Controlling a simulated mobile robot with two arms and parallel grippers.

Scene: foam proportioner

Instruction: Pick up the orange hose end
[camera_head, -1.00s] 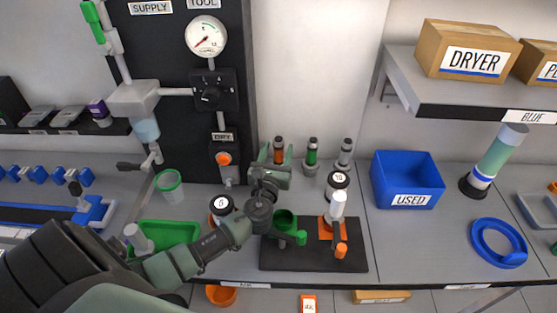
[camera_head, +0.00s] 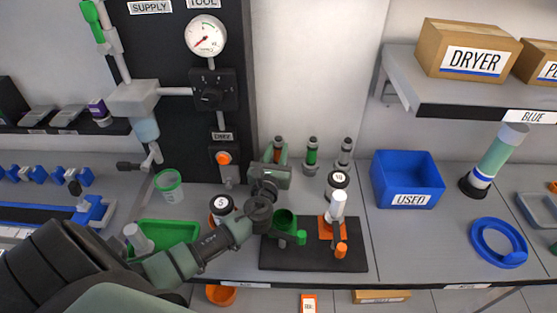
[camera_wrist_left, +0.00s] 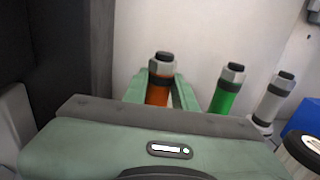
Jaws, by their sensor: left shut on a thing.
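The orange hose end (camera_head: 278,151) stands upright at the back of the bench, left of the green and grey ones. It has a dark cap and a grey collar. In the left wrist view the orange hose end (camera_wrist_left: 160,78) sits between the two green fingers of my left gripper (camera_wrist_left: 162,92). My left gripper (camera_head: 276,160) is shut on it, one finger on each side. Its lower part is hidden behind the gripper body. I do not see my right gripper.
A green hose end (camera_head: 312,152) and a grey one (camera_head: 345,152) stand close on the right. A black board (camera_head: 295,258) with a green cup and an orange holder lies in front. A blue USED bin (camera_head: 405,178) stands further right. The dark panel (camera_head: 180,60) rises at left.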

